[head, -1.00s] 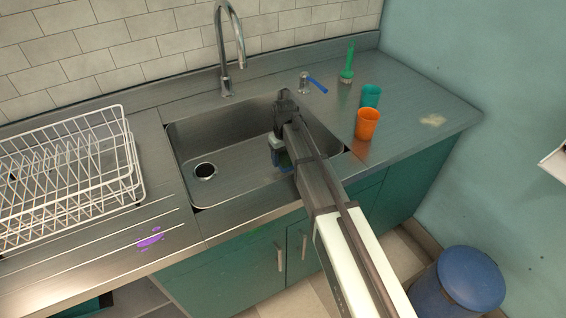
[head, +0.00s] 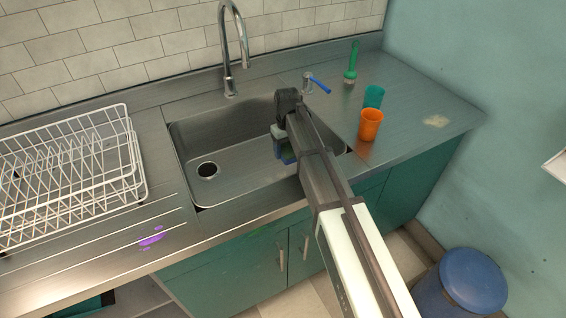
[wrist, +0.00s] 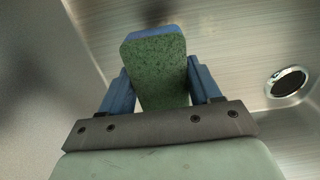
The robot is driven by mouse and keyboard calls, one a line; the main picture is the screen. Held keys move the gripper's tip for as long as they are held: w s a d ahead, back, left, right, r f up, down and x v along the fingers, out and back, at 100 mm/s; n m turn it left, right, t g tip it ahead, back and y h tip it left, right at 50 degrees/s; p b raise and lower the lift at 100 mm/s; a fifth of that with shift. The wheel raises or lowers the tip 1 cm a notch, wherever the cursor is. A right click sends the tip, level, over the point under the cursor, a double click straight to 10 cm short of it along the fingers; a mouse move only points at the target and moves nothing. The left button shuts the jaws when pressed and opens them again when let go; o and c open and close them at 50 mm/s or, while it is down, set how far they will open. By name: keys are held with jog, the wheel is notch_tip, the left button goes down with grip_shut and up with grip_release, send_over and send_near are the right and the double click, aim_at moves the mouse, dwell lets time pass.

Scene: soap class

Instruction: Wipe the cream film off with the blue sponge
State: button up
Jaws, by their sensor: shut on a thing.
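My gripper (wrist: 160,88) is shut on the blue sponge (wrist: 152,32), whose broad green scouring face shows in the wrist view with a blue layer along its top edge. In the head view my gripper (head: 282,150) hangs over the right part of the sink basin (head: 235,172), and my arm hides part of it. The cream film (head: 436,121) is a pale patch on the counter at the right, apart from the sponge and well to its right.
An orange cup (head: 370,125) and a teal cup (head: 373,96) stand between the sink and the film. A green brush (head: 351,65) stands behind them. A purple stain (head: 151,240) and dish rack (head: 70,180) are left.

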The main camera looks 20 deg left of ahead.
aim_at(289, 173)
jog(key=shift+s+d, duration=0.65)
jog(key=shift+d, duration=0.05)
jog(key=shift+a+f, duration=0.1)
jog(key=shift+f, duration=3.55)
jog(key=shift+s+a+f, duration=0.1)
jog(key=shift+a+f, duration=0.05)
jog(key=shift+f, duration=0.1)
jog(key=shift+c, duration=0.3)
jog(key=shift+s+a+f, duration=0.2)
jog(key=shift+s+a, duration=1.4)
jog(key=shift+s, duration=0.05)
jog(key=shift+s+a+r, duration=0.1)
jog(key=shift+s+a, duration=2)
jog(key=shift+w+d, duration=3.15)
jog(key=shift+w, duration=0.1)
jog(key=shift+w+d, duration=0.75)
jog(key=shift+d, duration=0.05)
jog(key=shift+s+a+r, duration=0.1)
jog(key=shift+r, duration=3.9)
